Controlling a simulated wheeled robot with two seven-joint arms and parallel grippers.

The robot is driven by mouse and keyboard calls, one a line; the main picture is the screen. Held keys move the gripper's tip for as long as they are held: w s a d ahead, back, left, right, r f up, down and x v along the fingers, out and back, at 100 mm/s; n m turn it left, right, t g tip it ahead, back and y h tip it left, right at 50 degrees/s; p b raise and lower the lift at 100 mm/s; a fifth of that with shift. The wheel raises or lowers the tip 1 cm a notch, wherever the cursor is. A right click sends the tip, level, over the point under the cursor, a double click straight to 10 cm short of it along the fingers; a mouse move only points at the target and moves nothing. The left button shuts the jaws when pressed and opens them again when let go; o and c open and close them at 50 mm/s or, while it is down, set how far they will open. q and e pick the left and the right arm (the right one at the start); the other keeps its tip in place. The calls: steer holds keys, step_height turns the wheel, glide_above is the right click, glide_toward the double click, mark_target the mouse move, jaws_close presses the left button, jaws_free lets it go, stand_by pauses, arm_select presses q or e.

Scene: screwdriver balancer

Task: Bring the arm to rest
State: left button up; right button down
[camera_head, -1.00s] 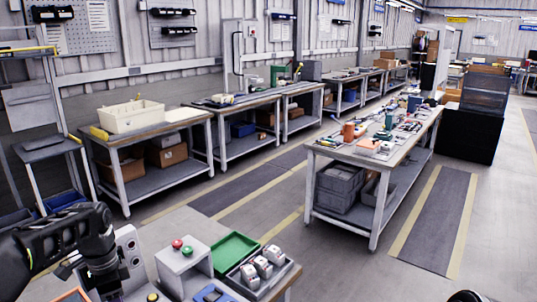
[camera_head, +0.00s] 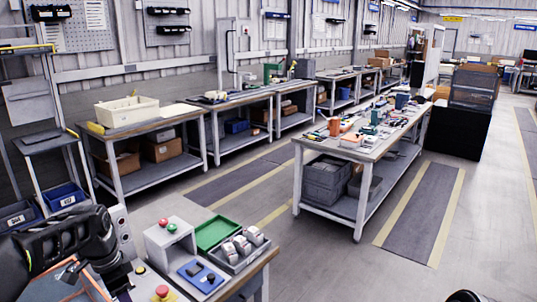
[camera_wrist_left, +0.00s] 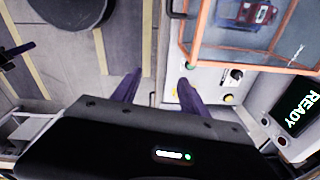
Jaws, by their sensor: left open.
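My left arm (camera_head: 60,245) comes in at the lower left of the head view, bent over the near bench. Its gripper fingers cannot be made out there. In the left wrist view my left gripper (camera_wrist_left: 160,78) shows two dark purple fingers standing apart with nothing between them. Beyond them are the bare floor and the edge of a white panel (camera_wrist_left: 205,80). My right gripper is not in view.
The near bench bears a grey box with buttons (camera_head: 170,240), a green tray (camera_head: 218,232) and a grey tray (camera_head: 238,256) of white parts. An orange-framed clear case (camera_wrist_left: 245,55) and a READY screen (camera_wrist_left: 300,107) are close to my left gripper. Open floor lies beyond.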

arm_select(q)
steer(key=w+d+f+n+t+h+b, duration=0.1)
steer(key=w+d+f+n+t, duration=0.15)
steer(key=d+f, duration=0.35)
steer(key=w+d+f+n+t+b, duration=0.1)
steer(key=d+f+n, duration=0.2)
steer(key=d+f, duration=0.35)
steer(key=s+d+f+n+h+b, duration=0.1)
steer(key=s+d+f, duration=0.15)
steer(key=f, duration=0.35)
steer(key=s+d+f+n+b, duration=0.1)
steer(key=s+d+f+n, duration=0.15)
steer(key=f, duration=0.35)
steer(key=s+d+f+g+b, duration=0.1)
steer(key=s+d+f+b, duration=0.1)
steer(key=s+d+f, duration=0.2)
steer(key=s+d+f+n+g+h+b, duration=0.1)
steer(key=s+d+f+b, duration=0.1)
steer(key=s+d+f, duration=0.3)
steer(key=s+d+f+g+b, duration=0.2)
steer(key=s+d+f, duration=0.2)
steer(key=s+f, duration=0.4)
steer(key=s, duration=0.6)
steer(key=shift+s+d+f+n+h, duration=0.2)
steer(key=shift+s+f+n+h, duration=0.1)
steer(key=shift+f+h, duration=0.1)
steer(key=shift+w, duration=0.1)
steer(key=shift+c, duration=0.5)
